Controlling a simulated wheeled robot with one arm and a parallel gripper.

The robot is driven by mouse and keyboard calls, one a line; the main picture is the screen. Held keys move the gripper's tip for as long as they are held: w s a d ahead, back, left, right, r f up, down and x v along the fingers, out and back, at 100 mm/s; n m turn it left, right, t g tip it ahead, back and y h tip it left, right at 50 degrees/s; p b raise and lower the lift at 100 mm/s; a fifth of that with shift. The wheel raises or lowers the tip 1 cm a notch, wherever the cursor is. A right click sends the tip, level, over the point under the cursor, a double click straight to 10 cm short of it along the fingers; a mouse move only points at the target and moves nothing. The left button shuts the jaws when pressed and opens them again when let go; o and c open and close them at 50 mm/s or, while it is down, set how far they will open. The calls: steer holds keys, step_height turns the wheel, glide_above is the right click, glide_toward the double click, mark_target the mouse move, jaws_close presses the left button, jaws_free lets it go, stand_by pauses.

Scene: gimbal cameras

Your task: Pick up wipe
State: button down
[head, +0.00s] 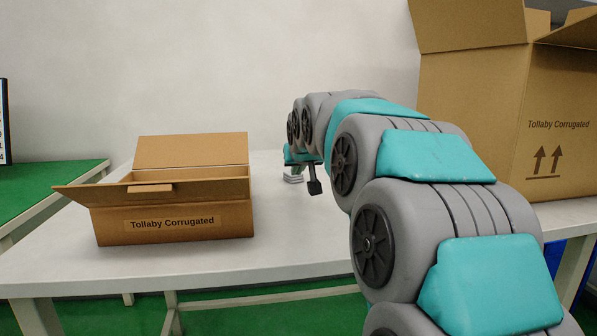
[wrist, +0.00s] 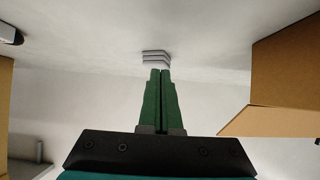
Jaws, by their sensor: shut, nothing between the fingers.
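The wipe appears to be a small grey-white folded stack on the white table; it shows in the wrist view (wrist: 156,57) just beyond my fingertips. In the head view the stack (head: 293,178) sits beneath the end of my arm, partly hidden by it. My gripper (wrist: 160,72) has its two green fingers together, shut and empty, pointing at the stack. I cannot tell whether the fingertips touch it. In the head view my arm hides most of the gripper.
An open small cardboard box (head: 165,222) stands left on the white table (head: 290,245). A large open cardboard box (head: 475,100) stands at the right. Cardboard edges show at both sides of the wrist view. A dark-ended object (wrist: 10,34) lies at its upper left. Table between the boxes is mostly clear.

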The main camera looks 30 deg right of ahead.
mark_target(287, 177)
steer(key=w, duration=0.2)
steer(key=w+d, duration=0.1)
steer(key=w, duration=0.1)
steer(key=w+d+p, duration=0.1)
steer(key=w, duration=0.2)
steer(key=shift+w+f, duration=0.15)
steer(key=shift+w, duration=0.05)
steer(key=shift+s+f, duration=0.1)
steer(key=shift+f, duration=0.7)
steer(key=shift+s+f+b, duration=0.1)
steer(key=shift+b, duration=0.2)
